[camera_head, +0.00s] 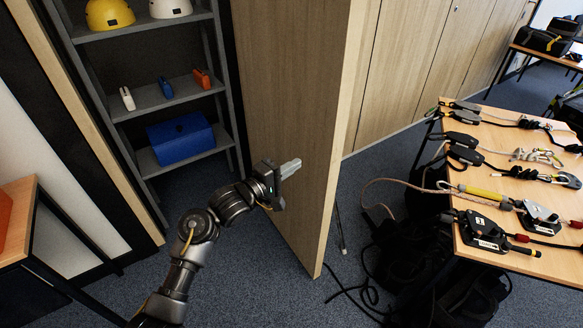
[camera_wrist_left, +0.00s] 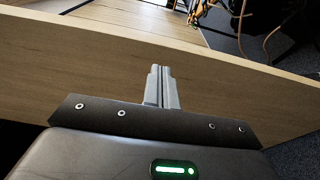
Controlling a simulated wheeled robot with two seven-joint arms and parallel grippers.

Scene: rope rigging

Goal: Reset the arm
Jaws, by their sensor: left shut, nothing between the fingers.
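My left arm comes in from the bottom left of the head view. Its gripper (camera_head: 291,168) is in front of the wooden door panel (camera_head: 300,90), near the panel's free edge. The fingers are shut together with nothing between them. In the left wrist view the shut fingers (camera_wrist_left: 161,88) point at the panel's edge (camera_wrist_left: 230,62); I cannot tell whether they touch it. My right gripper is not in view.
A grey shelf (camera_head: 150,100) with helmets, small devices and a blue box (camera_head: 181,139) stands behind the door at the left. A table (camera_head: 500,150) with rope gear is at the right. Black bags and cords (camera_head: 440,275) lie on the floor beneath it.

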